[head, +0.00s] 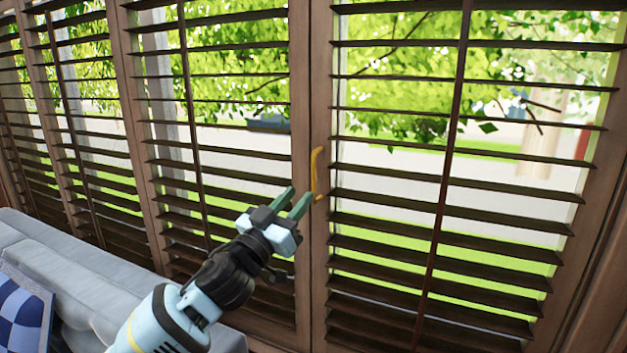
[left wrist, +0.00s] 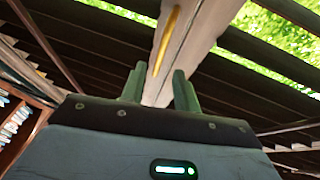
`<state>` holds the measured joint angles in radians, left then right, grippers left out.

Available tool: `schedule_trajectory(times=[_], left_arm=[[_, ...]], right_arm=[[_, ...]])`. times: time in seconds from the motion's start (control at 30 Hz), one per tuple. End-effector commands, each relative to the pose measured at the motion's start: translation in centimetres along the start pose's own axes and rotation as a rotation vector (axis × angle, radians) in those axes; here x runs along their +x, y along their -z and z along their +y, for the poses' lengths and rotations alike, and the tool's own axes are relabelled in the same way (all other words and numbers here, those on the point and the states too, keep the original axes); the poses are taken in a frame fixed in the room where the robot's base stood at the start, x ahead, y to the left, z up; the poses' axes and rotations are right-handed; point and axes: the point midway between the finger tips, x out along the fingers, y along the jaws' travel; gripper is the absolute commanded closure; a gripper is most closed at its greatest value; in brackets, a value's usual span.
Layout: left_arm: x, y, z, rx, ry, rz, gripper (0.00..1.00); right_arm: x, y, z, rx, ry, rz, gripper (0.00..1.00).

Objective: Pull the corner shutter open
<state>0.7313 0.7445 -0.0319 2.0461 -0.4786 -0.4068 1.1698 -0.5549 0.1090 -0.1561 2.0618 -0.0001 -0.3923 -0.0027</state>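The corner shutter (head: 450,200) is a brown wooden panel with dark slats at the right of the head view. A yellow vertical handle (head: 316,173) is fixed on its left upright. My left gripper (head: 298,202) is open, with its green fingertips close to the handle, at its lower left. In the left wrist view, the handle (left wrist: 166,40) runs along the pale upright beyond the two fingers (left wrist: 158,88). Nothing is between the fingers. I cannot tell whether a fingertip touches the upright. My right gripper is not in view.
More slatted shutters (head: 215,120) line the window to the left. A grey sofa (head: 75,265) with a blue checked cushion (head: 22,310) stands at the lower left, below the shutters. Shelves with books (left wrist: 15,120) show at the left of the wrist view.

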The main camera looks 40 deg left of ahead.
Motion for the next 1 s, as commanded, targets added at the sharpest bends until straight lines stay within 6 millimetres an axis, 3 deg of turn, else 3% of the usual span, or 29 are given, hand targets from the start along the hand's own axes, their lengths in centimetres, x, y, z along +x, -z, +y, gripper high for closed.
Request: schedule_trajectory(times=[0.5,0.97,1.0], left_arm=[[6.2,0.2,0.0,0.002,0.001,0.002,0.69],[7.0,0.0,0.0,0.002,0.000,-0.001,0.69],[7.0,0.0,0.0,0.002,0.000,-0.001,0.74]], right_arm=[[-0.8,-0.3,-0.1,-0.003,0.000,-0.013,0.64],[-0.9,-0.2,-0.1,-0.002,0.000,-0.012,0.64],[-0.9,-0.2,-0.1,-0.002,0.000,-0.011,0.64]])
